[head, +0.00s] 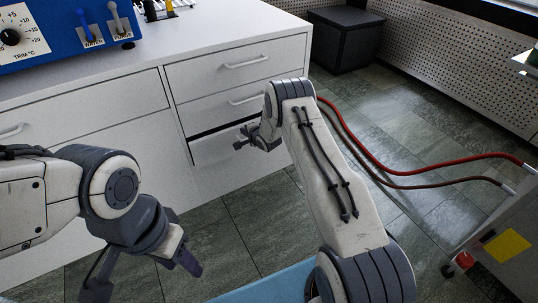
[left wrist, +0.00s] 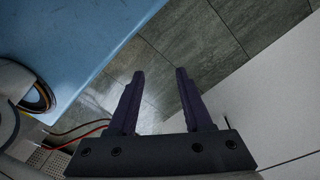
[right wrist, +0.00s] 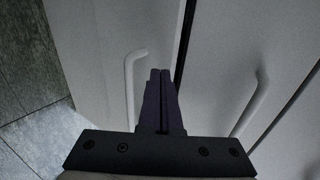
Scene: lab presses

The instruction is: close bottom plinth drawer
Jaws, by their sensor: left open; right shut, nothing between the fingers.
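The bottom plinth drawer (head: 215,150) is the lowest drawer in the right column of the white cabinet. It stands slightly out, with a dark gap along its top and left edge. My right gripper (head: 241,141) is shut and empty in front of this drawer. In the right wrist view my right gripper (right wrist: 161,74) points at the drawer front (right wrist: 95,60), between its handle (right wrist: 133,85) and the dark gap; whether it touches cannot be told. My left gripper (head: 146,274) is open and empty over the floor; it also shows in the left wrist view (left wrist: 159,72).
Two shut drawers (head: 215,75) with handles sit above. A blue instrument (head: 70,35) stands on the countertop. Red hoses (head: 400,172) run to a grey unit at right. A black box (head: 345,40) stands at the back. Floor in front of the cabinet is mostly clear.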

